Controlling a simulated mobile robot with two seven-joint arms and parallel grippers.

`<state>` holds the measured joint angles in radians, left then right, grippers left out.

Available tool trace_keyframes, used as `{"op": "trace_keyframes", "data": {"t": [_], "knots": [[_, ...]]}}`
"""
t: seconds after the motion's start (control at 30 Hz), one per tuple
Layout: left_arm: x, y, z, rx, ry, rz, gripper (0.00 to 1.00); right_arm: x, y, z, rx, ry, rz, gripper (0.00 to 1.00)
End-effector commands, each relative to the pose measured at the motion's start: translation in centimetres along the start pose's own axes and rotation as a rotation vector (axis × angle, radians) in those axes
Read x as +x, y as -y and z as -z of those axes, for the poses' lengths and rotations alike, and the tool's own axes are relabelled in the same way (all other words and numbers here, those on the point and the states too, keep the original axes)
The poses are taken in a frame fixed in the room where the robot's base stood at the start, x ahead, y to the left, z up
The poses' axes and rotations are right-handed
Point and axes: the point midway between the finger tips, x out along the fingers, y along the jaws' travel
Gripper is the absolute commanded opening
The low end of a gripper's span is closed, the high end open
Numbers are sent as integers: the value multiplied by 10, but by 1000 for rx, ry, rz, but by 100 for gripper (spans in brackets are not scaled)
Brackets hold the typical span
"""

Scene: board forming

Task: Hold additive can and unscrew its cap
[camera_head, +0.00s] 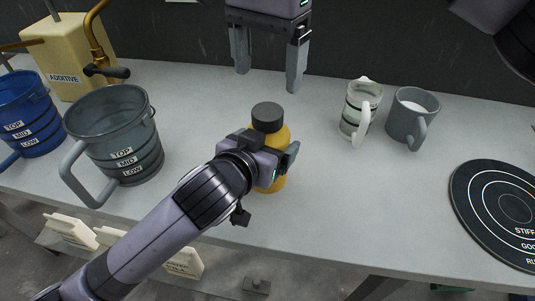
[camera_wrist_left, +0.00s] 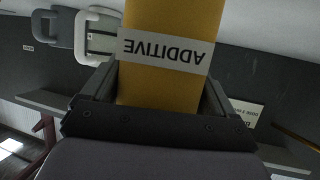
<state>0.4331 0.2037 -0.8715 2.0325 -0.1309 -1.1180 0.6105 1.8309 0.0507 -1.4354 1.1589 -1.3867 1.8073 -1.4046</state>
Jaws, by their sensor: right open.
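The yellow additive can (camera_head: 281,142) with a black cap (camera_head: 267,117) stands upright near the middle of the grey table. My left gripper (camera_head: 274,162) reaches in from the lower left and is shut on the can's body. In the left wrist view the can (camera_wrist_left: 172,85) fills the space between the fingers, with its ADDITIVE label upside down. The cap is on the can. My right gripper (camera_head: 268,78) is open and empty, pointing down above and behind the can, apart from the cap.
On the left are a grey measuring pail (camera_head: 115,140), a blue pail (camera_head: 30,115) and a yellow ADDITIVE container (camera_head: 63,55) with a tap. On the right are a pale mug (camera_head: 358,108), a grey mug (camera_head: 408,120) and a black ringed disc (camera_head: 475,190).

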Motion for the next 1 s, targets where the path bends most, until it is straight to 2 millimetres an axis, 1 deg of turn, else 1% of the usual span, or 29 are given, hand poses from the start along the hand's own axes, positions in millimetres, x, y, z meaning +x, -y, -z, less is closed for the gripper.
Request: {"op": "trace_keyframes", "data": {"t": [0.03, 0.07, 0.17, 0.27, 1.0], "knots": [[0, 0, 0, 0, 0, 0, 6, 0, 0, 0, 4, 0, 0, 81], [0, 0, 0, 0, 0, 0, 2, 0, 0, 0, 9, 0, 0, 81], [0, 0, 0, 0, 0, 0, 2, 0, 0, 0, 54, 0, 0, 81], [0, 0, 0, 0, 0, 0, 2, 0, 0, 0, 152, 0, 0, 81], [0, 0, 0, 1, 1, 0, 2, 0, 0, 0, 1310, 1, 0, 81]]}}
